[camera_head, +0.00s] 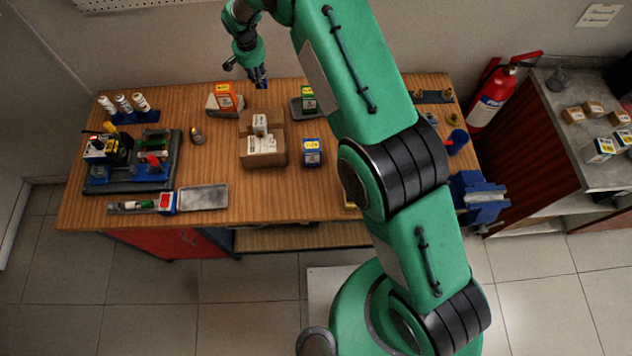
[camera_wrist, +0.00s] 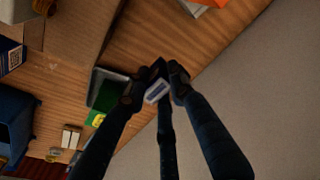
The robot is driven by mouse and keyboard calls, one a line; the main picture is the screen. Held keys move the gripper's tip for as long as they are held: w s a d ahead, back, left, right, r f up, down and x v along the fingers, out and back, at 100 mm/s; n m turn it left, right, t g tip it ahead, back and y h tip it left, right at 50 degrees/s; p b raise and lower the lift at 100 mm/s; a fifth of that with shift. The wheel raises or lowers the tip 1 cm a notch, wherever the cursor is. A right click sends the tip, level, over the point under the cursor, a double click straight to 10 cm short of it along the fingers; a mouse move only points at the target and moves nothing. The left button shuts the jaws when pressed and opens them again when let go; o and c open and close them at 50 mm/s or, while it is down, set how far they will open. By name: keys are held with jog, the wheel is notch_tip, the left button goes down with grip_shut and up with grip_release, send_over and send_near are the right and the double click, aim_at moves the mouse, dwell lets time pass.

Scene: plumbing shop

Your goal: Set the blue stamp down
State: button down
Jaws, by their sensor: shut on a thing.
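My gripper (camera_head: 259,81) hangs near the back edge of the wooden workbench (camera_head: 225,162), between an orange box and a green box. In the wrist view its dark fingers (camera_wrist: 156,86) close on a small blue-and-white piece (camera_wrist: 157,91), which I take to be the blue stamp. The fingers hide most of it. In the head view a little blue (camera_head: 262,76) shows between the fingers. I cannot tell how high it is above the bench top.
A cardboard box (camera_head: 278,158) with white packets stands in front of the gripper. The orange box (camera_head: 226,97) is to the left, the green box (camera_head: 308,98) on a grey tray to the right. A blue box (camera_head: 312,158) stands nearby. An empty grey tray (camera_head: 203,198) lies front left.

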notch_tip(320, 180, up, 4)
jog(key=shift+f, duration=0.2)
jog(key=s+d+r+b, duration=0.15)
jog(key=s+d, duration=0.35)
jog(key=s, duration=0.5)
jog(key=s+d+r, duration=0.3)
jog(key=s+d, duration=0.2)
jog(key=s, duration=0.6)
jog(key=s+d+f+g+b, duration=0.15)
jog(key=s+d, duration=0.35)
jog(key=s, duration=0.6)
jog(key=s+d+f+n, duration=0.15)
jog(key=s+d, duration=0.35)
jog(key=s, duration=0.7)
jog(key=s+d+f+b, duration=0.15)
jog(key=s+d, duration=0.35)
jog(key=s, duration=0.6)
notch_tip(320, 180, down, 10)
jog(key=shift+w+d, duration=0.15)
jog(key=shift+d, duration=0.05)
jog(key=shift+w, duration=0.1)
